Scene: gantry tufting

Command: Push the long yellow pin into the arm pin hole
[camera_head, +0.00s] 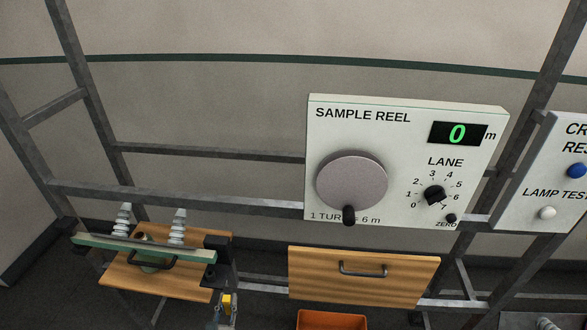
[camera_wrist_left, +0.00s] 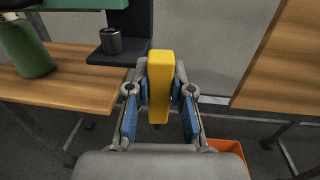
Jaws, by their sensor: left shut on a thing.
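The yellow pin (camera_wrist_left: 160,88) is held between the blue-padded fingers of my left gripper (camera_wrist_left: 160,95), its block-like yellow end towards the camera. My left gripper also shows at the lower edge of the head view (camera_head: 224,309), with the yellow pin (camera_head: 227,301) small in it. A dark bracket (camera_head: 217,247) stands at the right end of the green bar, just above the pin. In the left wrist view, a short grey cylinder (camera_wrist_left: 110,41) stands on this bracket, left of the pin and apart from it. I cannot make out the pin hole itself. My right gripper is not in view.
The green bar (camera_head: 140,247) with a black handle lies over a wooden board (camera_head: 160,287), below two ribbed grey posts. A wooden drawer front (camera_head: 364,276) and an orange bin (camera_head: 332,320) are to the right. The sample reel panel (camera_head: 330,140) hangs above on the grey frame.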

